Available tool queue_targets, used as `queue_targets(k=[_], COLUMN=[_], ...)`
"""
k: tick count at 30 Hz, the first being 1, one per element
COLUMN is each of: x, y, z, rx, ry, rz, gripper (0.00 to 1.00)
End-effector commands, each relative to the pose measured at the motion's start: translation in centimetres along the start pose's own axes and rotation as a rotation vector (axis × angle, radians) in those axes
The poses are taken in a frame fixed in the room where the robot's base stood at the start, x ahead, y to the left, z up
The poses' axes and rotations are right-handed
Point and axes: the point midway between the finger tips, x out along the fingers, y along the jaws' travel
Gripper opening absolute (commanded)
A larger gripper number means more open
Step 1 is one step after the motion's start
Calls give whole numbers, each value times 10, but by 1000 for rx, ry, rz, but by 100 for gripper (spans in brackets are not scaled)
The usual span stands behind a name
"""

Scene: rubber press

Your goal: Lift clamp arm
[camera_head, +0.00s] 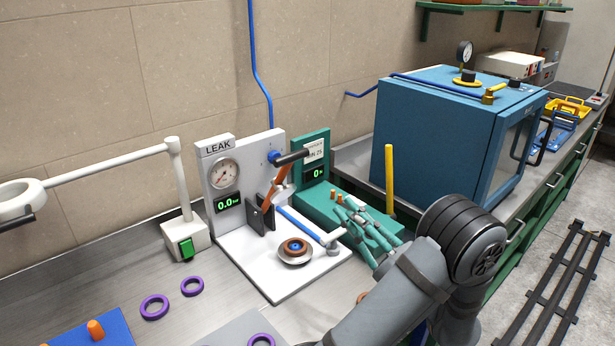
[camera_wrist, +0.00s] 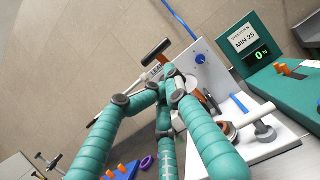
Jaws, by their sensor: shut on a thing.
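On the white leak-test station (camera_head: 298,283), an orange lever (camera_head: 279,184) with a black crossbar (camera_head: 293,157) stands tilted at a dark bracket. A blue arm (camera_head: 301,224) slopes from the bracket to a beige bar (camera_head: 334,237) at the right. The grip contact is hidden.
A green tester (camera_head: 317,205) stands close behind my gripper. A yellow post (camera_head: 389,180) and a blue chamber (camera_head: 425,135) are to the right. A beige lamp (camera_head: 103,167) stands left. Purple rings (camera_head: 154,307) lie on the steel bench in front.

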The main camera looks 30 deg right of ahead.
Motion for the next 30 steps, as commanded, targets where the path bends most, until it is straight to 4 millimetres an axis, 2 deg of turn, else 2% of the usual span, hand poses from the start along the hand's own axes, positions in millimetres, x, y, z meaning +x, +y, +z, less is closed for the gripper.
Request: queue_targets(k=[12,18,24,30], x=[83,115,131,133], y=[4,3,3,2], z=[6,4,2,0], rx=[0,0,-3,-3], ry=[2,2,2,3], rz=[12,10,8,7], gripper=[0,0,0,0])
